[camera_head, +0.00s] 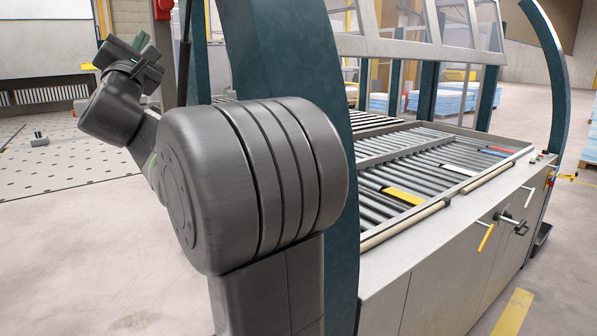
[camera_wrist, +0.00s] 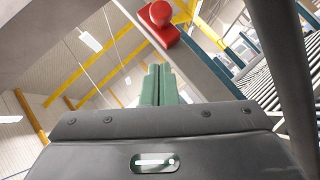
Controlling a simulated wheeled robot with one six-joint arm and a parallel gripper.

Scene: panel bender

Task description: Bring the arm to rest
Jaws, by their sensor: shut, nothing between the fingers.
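My gripper (camera_head: 140,42) shows at the upper left of the head view, at the end of my raised, folded arm. In the wrist view its two green fingers (camera_wrist: 160,84) stand side by side, shut with nothing between them. The fingers point up toward the ceiling and hold clear of everything around them. My large grey arm joint fills the middle of the head view and hides part of the machine behind it.
A roller table (camera_head: 385,170) with a grey cabinet front (camera_head: 440,270) stands at right, between dark teal posts (camera_head: 295,80). A red button box (camera_wrist: 158,24) hangs near my gripper. A perforated table surface (camera_head: 60,160) lies at left. Open floor shows at lower left.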

